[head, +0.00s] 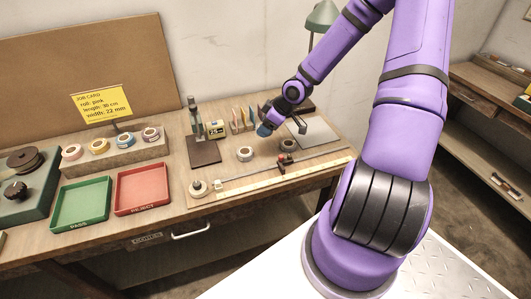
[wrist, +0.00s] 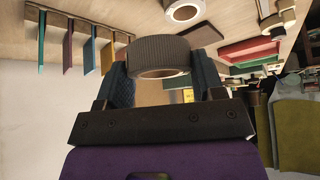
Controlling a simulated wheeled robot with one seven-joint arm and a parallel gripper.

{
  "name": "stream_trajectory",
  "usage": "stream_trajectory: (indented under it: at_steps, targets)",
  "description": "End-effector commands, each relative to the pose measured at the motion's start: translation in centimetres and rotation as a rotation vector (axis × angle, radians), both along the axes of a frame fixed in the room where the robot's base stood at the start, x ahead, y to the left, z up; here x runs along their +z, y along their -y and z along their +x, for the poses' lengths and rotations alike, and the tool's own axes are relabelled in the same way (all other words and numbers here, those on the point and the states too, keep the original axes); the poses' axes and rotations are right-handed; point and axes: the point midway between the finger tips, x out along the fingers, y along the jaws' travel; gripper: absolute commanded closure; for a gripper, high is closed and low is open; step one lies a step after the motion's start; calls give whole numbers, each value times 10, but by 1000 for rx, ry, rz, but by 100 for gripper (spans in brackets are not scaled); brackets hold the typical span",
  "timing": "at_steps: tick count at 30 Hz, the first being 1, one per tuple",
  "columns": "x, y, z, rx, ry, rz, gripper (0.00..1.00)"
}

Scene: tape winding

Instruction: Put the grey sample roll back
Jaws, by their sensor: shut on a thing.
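My gripper (head: 264,130) is over the right part of the bench, near the upright coloured cards. In the wrist view its blue fingers (wrist: 160,82) are shut on the grey sample roll (wrist: 158,52), one on each side. The roll has a dark, ribbed outside and a pale inner ring. Another white-and-grey roll (head: 245,154) sits on the bench, left of and below my gripper.
The coloured cards (head: 237,121) stand in a rack beside my gripper. A green tray (head: 57,226) and a red tray (head: 121,211) lie front left. A dark plate with an upright device (head: 204,152) stands mid-bench. A long ruler strip (head: 266,183) runs along the front.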

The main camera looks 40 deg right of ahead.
Motion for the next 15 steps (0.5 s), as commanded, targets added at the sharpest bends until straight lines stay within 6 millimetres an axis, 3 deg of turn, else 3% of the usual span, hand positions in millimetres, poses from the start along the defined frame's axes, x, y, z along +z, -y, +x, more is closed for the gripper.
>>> stream_trajectory:
  at_steps: [5,15]
  targets:
    - [-2,3,-1,11,-1,1,64]
    - [-46,3,-1,12,-3,2,64]
